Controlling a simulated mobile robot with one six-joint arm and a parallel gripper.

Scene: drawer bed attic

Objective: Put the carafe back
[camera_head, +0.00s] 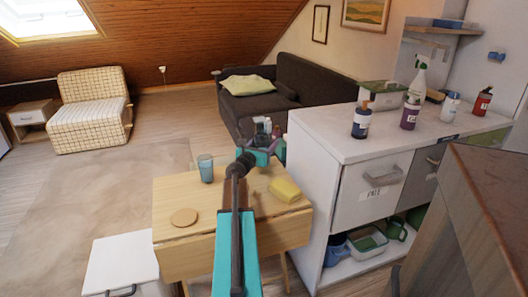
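A blue, see-through vessel (206,168) stands upright on the small wooden table (180,238), near its far left edge. It is the only carafe-like thing I can make out, but it is small and could be a tumbler. My arm reaches over the table from the front. My gripper (264,136) is at the table's far side, to the right of the vessel and apart from it. Its fingers are small and partly hidden by my wrist, so I cannot tell if they are open or hold anything.
A round wooden coaster (184,217) and a yellow cloth (285,190) lie on the table. A white cabinet (310,190) stands close on the right, with several bottles and a lidded box (383,95) on top. A dark sofa (305,85) is behind. Open floor lies left.

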